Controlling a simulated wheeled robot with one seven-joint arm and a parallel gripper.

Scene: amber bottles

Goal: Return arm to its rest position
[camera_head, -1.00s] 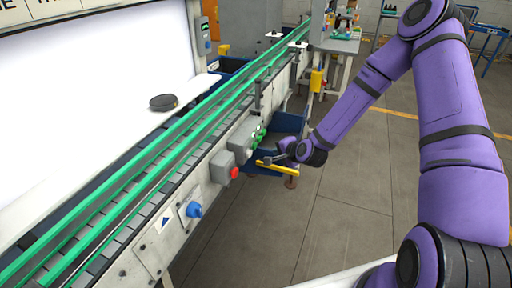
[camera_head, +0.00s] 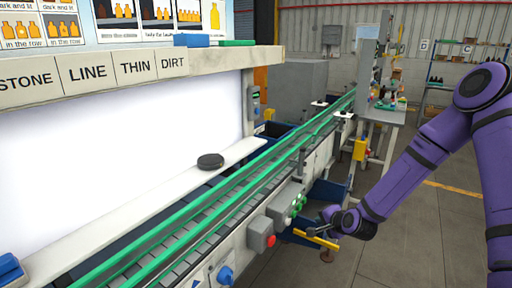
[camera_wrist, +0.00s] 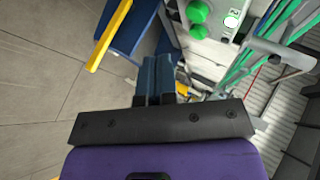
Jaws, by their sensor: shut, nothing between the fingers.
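My purple arm comes in from the right in the head view and reaches down beside the conveyor. My gripper (camera_head: 322,212) is at its end, near the conveyor's front side and just above a yellow-edged blue bin (camera_head: 325,192). In the wrist view the two dark fingers of my gripper (camera_wrist: 158,75) are together with nothing between them. The fingertips are partly hard to make out against the blue and grey behind them.
The conveyor (camera_head: 215,222) with green rails runs from lower left to the back. A dark round puck (camera_head: 210,161) lies on the white ledge. Floor (camera_head: 410,235) is open to the right.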

